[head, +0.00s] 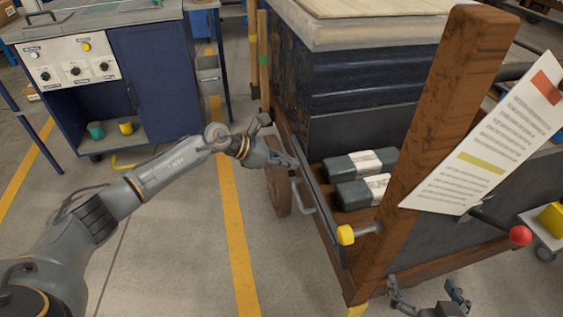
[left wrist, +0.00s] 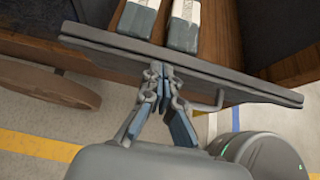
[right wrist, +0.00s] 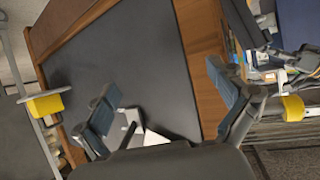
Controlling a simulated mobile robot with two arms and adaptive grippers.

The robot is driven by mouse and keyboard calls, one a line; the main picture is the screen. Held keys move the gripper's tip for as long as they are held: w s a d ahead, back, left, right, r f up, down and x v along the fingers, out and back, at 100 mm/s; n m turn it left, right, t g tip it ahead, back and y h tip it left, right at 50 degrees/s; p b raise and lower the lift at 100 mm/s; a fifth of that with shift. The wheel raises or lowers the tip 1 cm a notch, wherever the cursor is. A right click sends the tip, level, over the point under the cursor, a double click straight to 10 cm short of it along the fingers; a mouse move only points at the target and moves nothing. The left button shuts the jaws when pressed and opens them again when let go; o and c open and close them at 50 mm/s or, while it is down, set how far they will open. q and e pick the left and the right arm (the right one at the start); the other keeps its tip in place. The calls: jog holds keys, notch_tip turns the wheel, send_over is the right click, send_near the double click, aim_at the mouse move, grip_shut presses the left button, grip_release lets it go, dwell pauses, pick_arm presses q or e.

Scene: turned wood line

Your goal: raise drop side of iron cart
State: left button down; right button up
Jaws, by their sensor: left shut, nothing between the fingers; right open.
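The iron cart (head: 425,120) has brown wooden posts and dark panels. Its drop side (head: 325,205) is a long, narrow grey panel along the cart's left edge, seen almost edge-on, so its exact tilt is hard to tell. It crosses the left wrist view (left wrist: 240,86), with a bent metal handle (left wrist: 213,103) on its near face. My left gripper (head: 293,162) is shut and empty, its fingertips (left wrist: 162,72) against or very close to the panel's edge. My right gripper (head: 430,297) is open and empty, low by the cart's near end; its spread fingers (right wrist: 165,98) face a dark end panel (right wrist: 125,65).
Two dark, white-banded packs (head: 352,165) lie on the cart floor. A yellow knob (head: 346,235) sticks out by the near post, and a paper sheet (head: 490,140) hangs there. A red knob (head: 520,235) is at right. A blue workbench (head: 150,85) stands left; floor between is clear.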

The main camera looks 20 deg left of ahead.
aim_at(303, 162)
pick_arm(q)
jog(key=w+d+p, duration=0.1)
jog(key=w+d+r+y+p, duration=0.1)
jog(key=d+p, duration=0.1)
jog(key=shift+r+g, duration=0.15)
jog(key=shift+g, duration=0.25)
jog(key=shift+w+d, duration=0.2)
jog(key=shift+d, duration=0.15)
pick_arm(e)
jog(key=s+d+f+g+h, duration=0.1)
jog(key=s+d+f+g, duration=0.1)
jog(key=s, duration=0.4)
jog(key=s+d+f+g+h, duration=0.1)
jog(key=s+d+f+g, duration=0.1)
jog(key=s+f+g, duration=0.3)
jog(key=s+g, duration=0.1)
jog(key=s, duration=0.1)
jog(key=shift+s+d+f+g, duration=0.25)
jog(key=shift+s+d+g, duration=0.05)
jog(key=shift+d, duration=0.05)
pick_arm(q)
jog(key=shift+a, duration=0.1)
